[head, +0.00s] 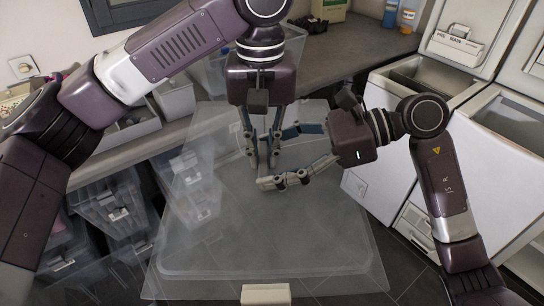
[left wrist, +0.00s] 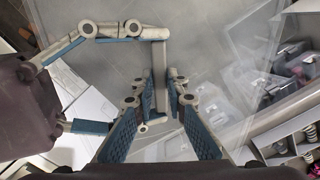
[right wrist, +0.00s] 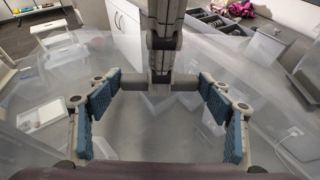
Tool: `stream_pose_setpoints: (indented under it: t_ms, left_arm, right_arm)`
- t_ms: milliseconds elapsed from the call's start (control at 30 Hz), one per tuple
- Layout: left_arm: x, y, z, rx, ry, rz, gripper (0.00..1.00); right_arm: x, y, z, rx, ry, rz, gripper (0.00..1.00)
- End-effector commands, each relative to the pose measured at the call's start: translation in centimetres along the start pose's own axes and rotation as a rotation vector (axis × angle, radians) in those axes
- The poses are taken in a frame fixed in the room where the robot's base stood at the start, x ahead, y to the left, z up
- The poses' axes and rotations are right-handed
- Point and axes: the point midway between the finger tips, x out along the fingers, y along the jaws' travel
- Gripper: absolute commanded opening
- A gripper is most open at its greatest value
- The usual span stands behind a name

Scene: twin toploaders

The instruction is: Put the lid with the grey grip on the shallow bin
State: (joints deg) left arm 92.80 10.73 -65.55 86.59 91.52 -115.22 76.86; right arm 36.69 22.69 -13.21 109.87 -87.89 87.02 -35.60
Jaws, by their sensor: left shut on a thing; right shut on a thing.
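The lid (head: 300,235) is a large clear sheet spread below both grippers in the head view. Its grey grip is a straight bar (left wrist: 158,62) in the left wrist view, and it shows crosswise in the right wrist view (right wrist: 134,86). My left gripper (head: 262,160) points down and is shut on the middle of the bar. My right gripper (head: 285,157) comes from the right and is shut on the same bar lengthwise, one finger at each end. I cannot pick out the shallow bin with certainty; clear plastic overlaps under the lid.
Clear bins (head: 112,205) stand on the floor at left. A counter (head: 335,55) runs along the back with another clear bin. White toploaders (head: 505,120) with open tops stand at right, close to my right arm. A pale block (head: 265,294) shows at the bottom edge.

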Motion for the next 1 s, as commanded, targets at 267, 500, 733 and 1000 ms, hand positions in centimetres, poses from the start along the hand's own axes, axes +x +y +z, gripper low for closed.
stream_pose_setpoints:
  t_ms: [267,500,733,1000]
  left_arm:
    - [-0.2,0.1,0.0,0.001,0.002,0.006,0.22]
    - [-0.1,0.1,0.0,0.001,0.001,0.004,0.33]
    - [-0.7,0.1,0.0,0.000,0.003,0.002,0.33]
    - [-5.2,0.1,-0.1,-0.001,0.007,0.003,0.33]
  right_arm:
    - [0.1,0.1,-0.2,0.000,0.005,0.002,0.41]
    - [0.0,0.0,-0.1,0.000,0.003,0.001,0.41]
    - [0.0,0.0,0.0,-0.001,0.002,0.001,0.41]
    - [0.0,0.0,0.0,-0.001,0.002,0.001,0.41]
